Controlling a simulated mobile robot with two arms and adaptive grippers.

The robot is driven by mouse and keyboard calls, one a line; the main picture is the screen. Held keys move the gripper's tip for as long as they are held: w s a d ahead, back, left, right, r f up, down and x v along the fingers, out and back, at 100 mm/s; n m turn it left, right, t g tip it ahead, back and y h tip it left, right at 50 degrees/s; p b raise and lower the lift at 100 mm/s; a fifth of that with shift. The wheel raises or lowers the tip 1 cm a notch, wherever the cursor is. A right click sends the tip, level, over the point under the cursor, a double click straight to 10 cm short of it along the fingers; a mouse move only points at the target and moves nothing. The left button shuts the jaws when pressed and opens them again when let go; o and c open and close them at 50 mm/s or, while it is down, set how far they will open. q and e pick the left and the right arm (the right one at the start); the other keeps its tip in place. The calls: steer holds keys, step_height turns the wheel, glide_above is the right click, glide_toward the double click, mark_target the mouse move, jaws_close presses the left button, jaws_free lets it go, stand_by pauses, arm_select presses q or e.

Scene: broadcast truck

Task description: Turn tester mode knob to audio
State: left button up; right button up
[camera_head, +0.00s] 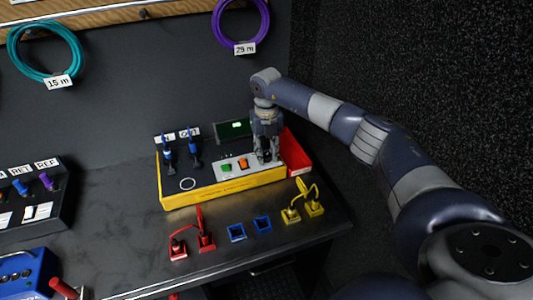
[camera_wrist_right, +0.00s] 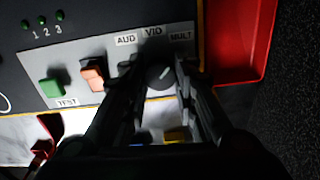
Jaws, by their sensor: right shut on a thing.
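The tester is a yellow-sided box (camera_head: 225,187) on the dark bench, with a grey control panel. My right gripper (camera_head: 266,155) reaches down onto the right end of that panel and hides the knob in the head view. In the right wrist view the round dark mode knob (camera_wrist_right: 158,82) sits between the two fingers of my right gripper (camera_wrist_right: 158,69), which is shut on it. Labels AUD (camera_wrist_right: 125,40), VID (camera_wrist_right: 153,31) and MULT (camera_wrist_right: 181,36) stand in an arc above the knob. Its short white mark slants toward the upper right, on the MULT side. My left gripper is out of view.
A green button (camera_wrist_right: 51,88) and an orange switch (camera_wrist_right: 93,77) lie left of the knob. A red bin (camera_head: 295,152) stands close on the right. Red plugs (camera_head: 205,243), blue sockets (camera_head: 237,233) and yellow plugs (camera_head: 314,208) lie in front of the tester.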

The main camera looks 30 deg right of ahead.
mark_target(267, 155)
steer(key=n+b, duration=0.1)
steer(key=n, duration=0.4)
steer(key=shift+n, duration=0.3)
steer(key=n+b, duration=0.1)
steer(key=n, duration=0.4)
steer(key=shift+n+b, duration=0.3)
steer(key=n+b, duration=0.1)
steer(key=n, duration=0.4)
steer(key=shift+r+n, duration=0.1)
steer(key=shift+n, duration=2.3)
steer(key=o, duration=1.1)
step_height(267, 155, up, 12)
steer(key=shift+f, duration=0.1)
